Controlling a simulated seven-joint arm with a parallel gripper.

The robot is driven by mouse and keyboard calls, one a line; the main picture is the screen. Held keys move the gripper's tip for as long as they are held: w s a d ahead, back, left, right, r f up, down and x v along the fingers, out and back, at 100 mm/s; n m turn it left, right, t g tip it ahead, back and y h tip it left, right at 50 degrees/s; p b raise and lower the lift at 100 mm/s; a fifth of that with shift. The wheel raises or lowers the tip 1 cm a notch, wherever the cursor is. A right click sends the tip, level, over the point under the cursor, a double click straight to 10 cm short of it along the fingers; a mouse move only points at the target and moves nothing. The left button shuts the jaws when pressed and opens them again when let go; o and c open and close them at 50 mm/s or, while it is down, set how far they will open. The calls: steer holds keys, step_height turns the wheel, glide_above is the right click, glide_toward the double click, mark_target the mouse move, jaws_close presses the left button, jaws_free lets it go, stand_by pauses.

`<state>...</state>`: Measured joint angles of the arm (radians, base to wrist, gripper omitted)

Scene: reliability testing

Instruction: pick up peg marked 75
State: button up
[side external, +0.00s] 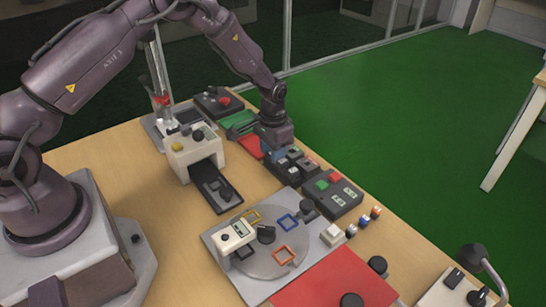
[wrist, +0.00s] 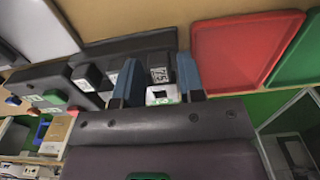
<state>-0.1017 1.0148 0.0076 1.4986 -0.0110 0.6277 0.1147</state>
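The peg marked 75 (wrist: 158,72) is a dark block with a white label, standing in a dark rack (wrist: 120,47) in the wrist view. My gripper (wrist: 157,88) has two blue fingers spread apart. The peg shows between them in the picture, with a gap visible at least on its left side. I cannot tell whether the fingers are level with it. A white-topped block with green marks (wrist: 162,94) also shows between the fingers, nearer my palm. In the side view my gripper (side external: 277,148) is low over the rack's far end, and its fingertips are hard to make out.
Other dark pegs (wrist: 87,77) stand close on the left. A red tray (wrist: 240,45) lies to the right. In the side view, a control box with green and red buttons (side external: 332,194) sits beside the rack, and a grey turntable (side external: 268,262) stands in front.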

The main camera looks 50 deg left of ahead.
steer(key=c, duration=0.6)
steer(key=shift+r, duration=2.55)
steer(key=shift+d+f, duration=0.1)
